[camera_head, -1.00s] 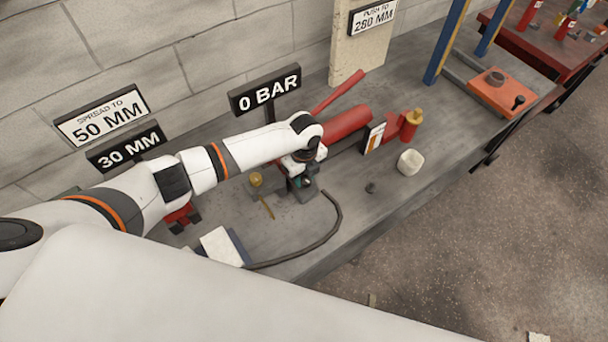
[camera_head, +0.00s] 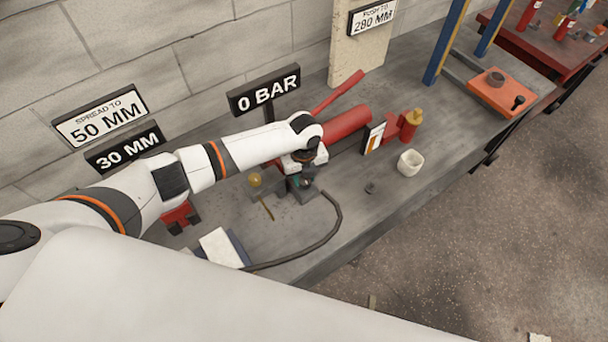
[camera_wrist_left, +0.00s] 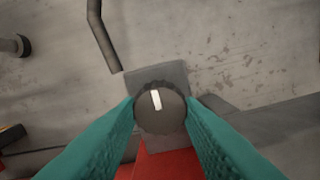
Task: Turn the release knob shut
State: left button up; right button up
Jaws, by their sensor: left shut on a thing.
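The release knob (camera_wrist_left: 160,108) is a round dark grey knob with a white mark, seen from above in the left wrist view. The mark points nearly straight up the picture, with a slight tilt. The knob sits on a grey block (camera_wrist_left: 158,77) joined to a red body (camera_wrist_left: 160,163). My left gripper (camera_wrist_left: 160,116) has its two teal fingers on either side of the knob and is shut on it. In the head view my left gripper (camera_head: 304,180) points down at the pump's end, and the arm hides the knob. My right gripper is not in view.
A red pump cylinder (camera_head: 348,122) and red lever (camera_head: 338,92) lie beyond the gripper. A sign (camera_head: 264,90) reads 0 BAR; another (camera_head: 125,147) reads 30 MM. A black hose (camera_head: 335,222) curves across the bench. A white cup (camera_head: 410,163) stands to the right.

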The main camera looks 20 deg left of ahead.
pick_arm(q)
jog(key=o, duration=1)
jog(key=shift+c, duration=0.2)
jog(key=shift+r, duration=0.15)
notch_tip(320, 180, up, 12)
jog(key=b, duration=0.1)
jog(key=shift+b, duration=0.4)
jog(key=shift+d, duration=0.1)
